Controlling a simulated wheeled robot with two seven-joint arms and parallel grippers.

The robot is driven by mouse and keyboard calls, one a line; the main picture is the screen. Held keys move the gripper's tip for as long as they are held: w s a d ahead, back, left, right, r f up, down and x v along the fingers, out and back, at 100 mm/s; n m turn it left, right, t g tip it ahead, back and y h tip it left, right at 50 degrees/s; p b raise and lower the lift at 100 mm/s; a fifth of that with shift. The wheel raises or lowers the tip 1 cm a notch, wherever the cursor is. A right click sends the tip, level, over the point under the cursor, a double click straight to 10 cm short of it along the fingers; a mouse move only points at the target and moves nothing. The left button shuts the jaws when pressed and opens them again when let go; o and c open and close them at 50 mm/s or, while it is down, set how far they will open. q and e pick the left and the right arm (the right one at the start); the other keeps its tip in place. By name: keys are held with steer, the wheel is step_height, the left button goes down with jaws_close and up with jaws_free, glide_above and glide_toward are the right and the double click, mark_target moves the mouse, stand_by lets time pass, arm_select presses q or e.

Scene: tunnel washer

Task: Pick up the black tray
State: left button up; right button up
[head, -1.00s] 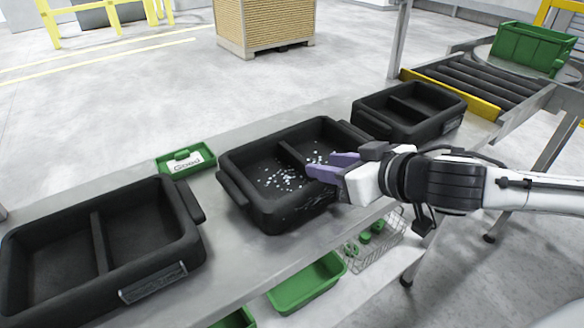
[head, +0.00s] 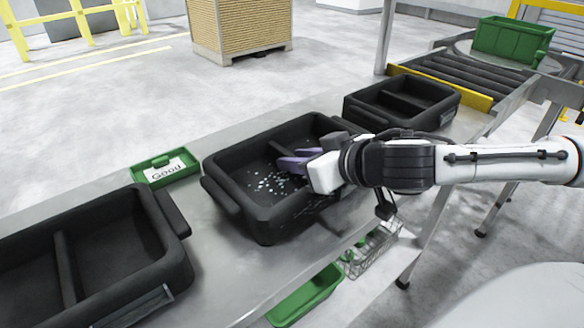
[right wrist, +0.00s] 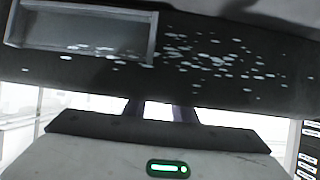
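Several black two-compartment trays stand on the grey bench. The middle black tray (head: 232,160) has white specks inside its left compartment. My right gripper (head: 282,162), with purple fingers, reaches over this tray's right side, its tips above the interior near the divider. I cannot tell whether it touches the tray. In the right wrist view a dark speckled surface of the black tray (right wrist: 225,85) fills the top, and a gap shows between the two fingers (right wrist: 158,110); their tips are hidden. My left gripper is out of view.
A black tray (head: 178,270) stands at left and another (head: 440,118) at right. A green "Good" tray (head: 143,178) lies behind. Green bins (head: 290,308) and a wire basket (head: 375,250) sit below. A roller conveyor (head: 480,75) is at far right.

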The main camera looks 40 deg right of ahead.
jaws_close()
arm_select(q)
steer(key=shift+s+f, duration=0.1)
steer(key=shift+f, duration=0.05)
